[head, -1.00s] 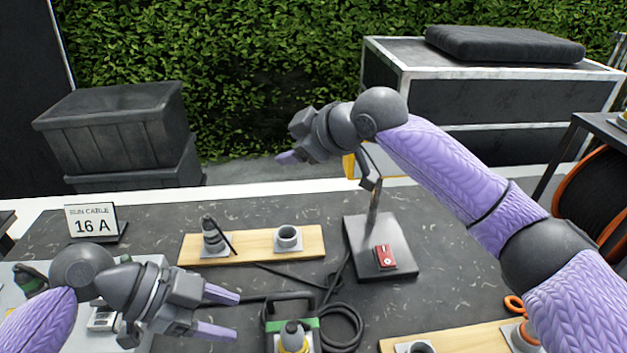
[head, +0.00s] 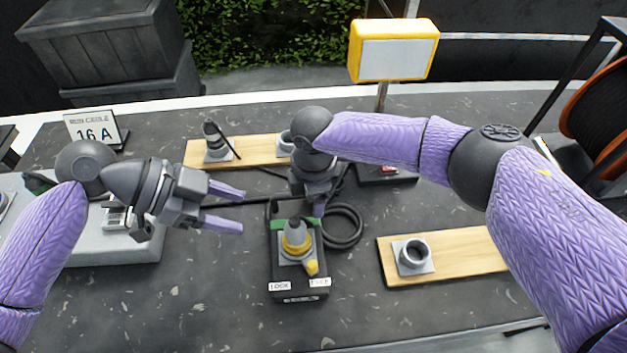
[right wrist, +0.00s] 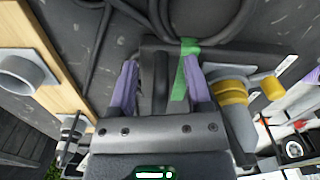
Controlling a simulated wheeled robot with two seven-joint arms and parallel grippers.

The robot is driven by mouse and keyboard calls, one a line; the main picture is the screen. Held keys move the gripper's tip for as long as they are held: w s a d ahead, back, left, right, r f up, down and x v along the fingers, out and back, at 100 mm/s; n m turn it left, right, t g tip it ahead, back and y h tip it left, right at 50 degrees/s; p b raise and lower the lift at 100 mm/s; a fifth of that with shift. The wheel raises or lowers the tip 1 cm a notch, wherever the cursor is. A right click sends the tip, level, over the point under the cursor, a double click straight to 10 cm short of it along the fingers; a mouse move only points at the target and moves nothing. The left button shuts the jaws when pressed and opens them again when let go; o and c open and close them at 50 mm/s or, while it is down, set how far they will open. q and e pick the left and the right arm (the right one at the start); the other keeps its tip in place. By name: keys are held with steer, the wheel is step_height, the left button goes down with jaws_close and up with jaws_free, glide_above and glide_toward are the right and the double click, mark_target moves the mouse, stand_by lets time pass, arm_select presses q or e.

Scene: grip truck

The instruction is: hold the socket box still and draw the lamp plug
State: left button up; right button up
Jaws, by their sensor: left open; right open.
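The socket box (head: 282,270) is black with a handle and green tape (head: 318,224), and stands in the middle of the table. A grey plug with a yellow collar (head: 296,238) sits upright in its top, with a yellow lever beside it. My right gripper (right wrist: 160,88) is open and points down at the handle; in the right wrist view a black bar and the green tape (right wrist: 184,72) lie between its fingers. My left gripper (head: 232,207) is open and empty, left of the box and apart from it. The yellow lamp (head: 393,52) stands on a post behind.
A board with a plug and a socket (head: 250,152) lies behind the box. Another board with a socket (head: 450,257) lies to the right. Black cable (head: 345,225) coils beside the box. A grey case (head: 130,250) and a 16 A sign (head: 95,128) stand at left. The front is clear.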

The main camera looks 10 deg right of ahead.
jaws_close()
stand_by(1.5)
